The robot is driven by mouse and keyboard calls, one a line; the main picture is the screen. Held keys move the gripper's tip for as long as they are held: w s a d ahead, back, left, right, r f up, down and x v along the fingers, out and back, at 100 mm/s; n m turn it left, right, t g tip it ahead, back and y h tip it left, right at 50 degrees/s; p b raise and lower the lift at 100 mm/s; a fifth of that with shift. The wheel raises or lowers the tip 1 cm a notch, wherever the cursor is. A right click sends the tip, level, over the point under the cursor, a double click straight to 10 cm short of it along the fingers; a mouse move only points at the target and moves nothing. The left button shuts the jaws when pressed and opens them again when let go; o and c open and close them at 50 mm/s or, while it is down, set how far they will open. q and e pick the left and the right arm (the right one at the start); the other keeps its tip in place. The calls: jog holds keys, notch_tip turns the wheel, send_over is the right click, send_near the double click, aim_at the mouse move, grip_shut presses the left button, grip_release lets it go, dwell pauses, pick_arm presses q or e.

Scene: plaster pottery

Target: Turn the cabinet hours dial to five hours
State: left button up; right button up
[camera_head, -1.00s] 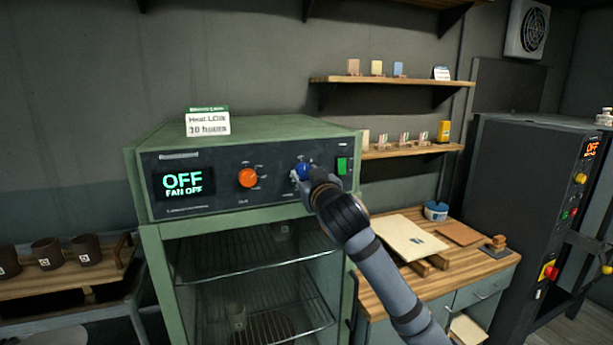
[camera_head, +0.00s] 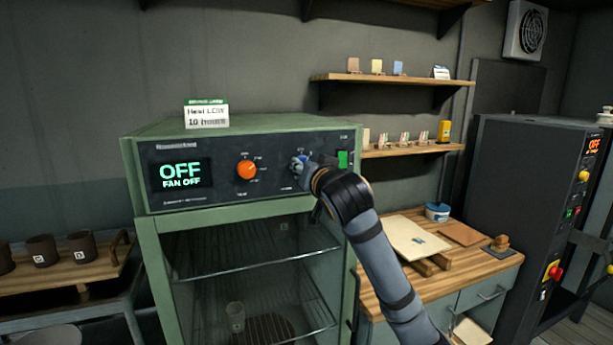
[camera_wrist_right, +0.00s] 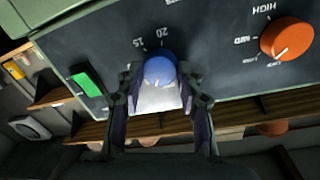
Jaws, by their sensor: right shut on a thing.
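The blue hours dial (camera_head: 300,159) is on the right part of the green cabinet's black control panel (camera_head: 222,188), mostly hidden by my right gripper in the head view. In the right wrist view the dial (camera_wrist_right: 160,70) appears upside down, with a white pointer line and the marks 15 and 20 beside it; other marks are hidden. My right gripper (camera_wrist_right: 158,82) has one finger on each side of the dial and is shut on it. The cabinet display (camera_head: 181,174) reads OFF and FAN OFF. My left gripper is not in view.
An orange dial (camera_head: 246,169) sits left of the blue one, and a green switch (camera_head: 345,160) sits close on its right. A card (camera_head: 207,115) on the cabinet top reads Heat LOW, 10 hours. A wooden counter (camera_head: 462,261) stands to the right.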

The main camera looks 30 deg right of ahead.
jog(key=shift+m+y+b, duration=0.3)
jog(key=shift+m+b, duration=1.2)
jog(key=shift+m, duration=0.6)
jog(key=shift+r, duration=0.1)
jog(key=o, duration=1.2)
jog(key=shift+v, duration=6.05)
